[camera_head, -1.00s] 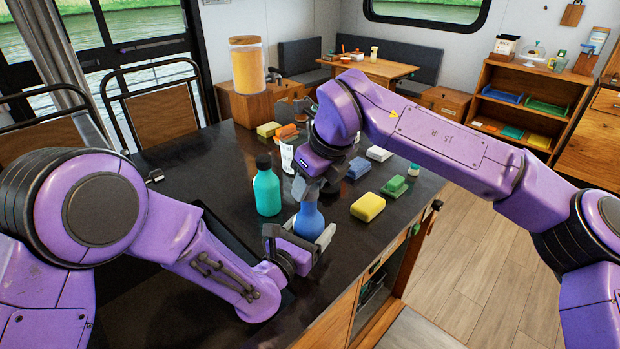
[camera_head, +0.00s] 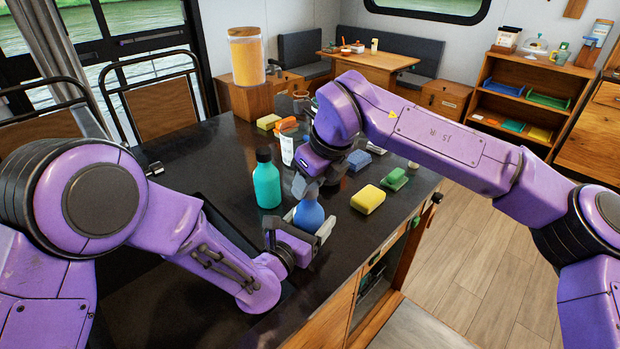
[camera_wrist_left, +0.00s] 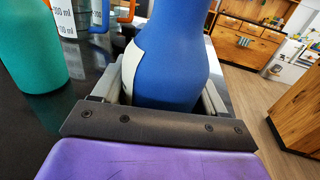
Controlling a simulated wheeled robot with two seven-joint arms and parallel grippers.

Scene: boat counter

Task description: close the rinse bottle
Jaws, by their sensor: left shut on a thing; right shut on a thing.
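The blue rinse bottle (camera_head: 309,216) stands upright near the counter's right edge. In the left wrist view its blue body (camera_wrist_left: 172,60) with a pale patch fills the middle, and its top is out of frame. My left gripper (camera_head: 308,228) is shut around the bottle's body, one finger on each side. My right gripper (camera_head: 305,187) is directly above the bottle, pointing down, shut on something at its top. That is probably the cap, but the fingers and wrist hide it and the neck, so I cannot tell how it sits.
A teal bottle (camera_head: 267,181) with a dark cap stands just left of the rinse bottle. A white labelled cup (camera_head: 288,150) is behind. A yellow sponge (camera_head: 368,199) and a green block (camera_head: 394,179) lie to the right. A storage jar (camera_head: 246,55) stands at the back.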

